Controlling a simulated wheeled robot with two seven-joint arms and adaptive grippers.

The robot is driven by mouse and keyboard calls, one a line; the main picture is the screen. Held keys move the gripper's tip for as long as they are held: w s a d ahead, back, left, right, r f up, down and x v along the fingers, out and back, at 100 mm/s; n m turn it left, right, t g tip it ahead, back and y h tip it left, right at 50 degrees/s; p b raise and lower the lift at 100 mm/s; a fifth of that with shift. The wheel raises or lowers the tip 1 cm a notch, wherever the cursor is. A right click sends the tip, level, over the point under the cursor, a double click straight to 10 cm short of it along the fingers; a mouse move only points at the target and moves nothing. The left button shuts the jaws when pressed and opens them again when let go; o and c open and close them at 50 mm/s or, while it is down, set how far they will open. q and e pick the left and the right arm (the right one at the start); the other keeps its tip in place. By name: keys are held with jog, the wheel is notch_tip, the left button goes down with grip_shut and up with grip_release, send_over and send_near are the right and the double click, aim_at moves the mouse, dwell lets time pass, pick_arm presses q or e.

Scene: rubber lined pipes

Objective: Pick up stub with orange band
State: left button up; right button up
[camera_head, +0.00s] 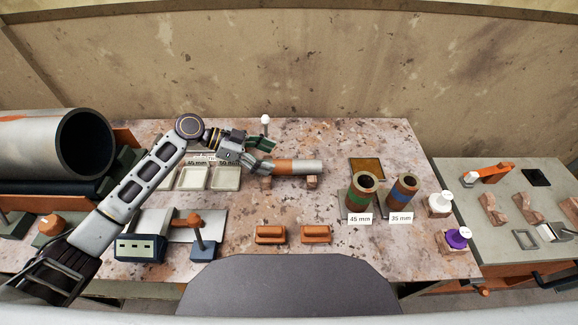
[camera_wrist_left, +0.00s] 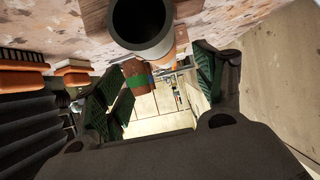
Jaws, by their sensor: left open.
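The stub with the orange band (camera_head: 310,166) lies sideways on two small wooden supports (camera_head: 312,182) near the middle of the table. Its grey body and orange band show in the head view. In the left wrist view its open, dark end (camera_wrist_left: 142,22) faces the camera, with some orange behind the grey rim. My left gripper (camera_head: 262,155) is open at the stub's left end. Its green-padded fingers (camera_wrist_left: 160,85) are spread apart and hold nothing. I cannot tell whether a finger touches the stub. My right gripper is not in view.
Two upright banded pipes (camera_head: 361,192) (camera_head: 402,193) stand to the right behind 45 mm and 35 mm labels. Pale trays (camera_head: 226,178) lie left of the stub. Two orange-brown handled blocks (camera_head: 270,235) (camera_head: 316,234) sit in front. A large grey pipe (camera_head: 40,145) fills the far left.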

aim_at(281, 162)
pick_arm(q)
jog(key=shift+d+f, duration=0.2)
jog(key=shift+d, duration=0.2)
jog(key=shift+d+f, duration=0.1)
jog(key=shift+d, duration=0.1)
jog(key=shift+d+f, duration=0.15)
jog(key=shift+d, duration=0.1)
jog(key=shift+d+f, duration=0.15)
jog(key=shift+d, duration=0.15)
jog(key=shift+p+x, duration=0.45)
jog(key=shift+x, duration=1.55)
jog(key=shift+w+f, duration=0.1)
jog(key=shift+f, duration=0.05)
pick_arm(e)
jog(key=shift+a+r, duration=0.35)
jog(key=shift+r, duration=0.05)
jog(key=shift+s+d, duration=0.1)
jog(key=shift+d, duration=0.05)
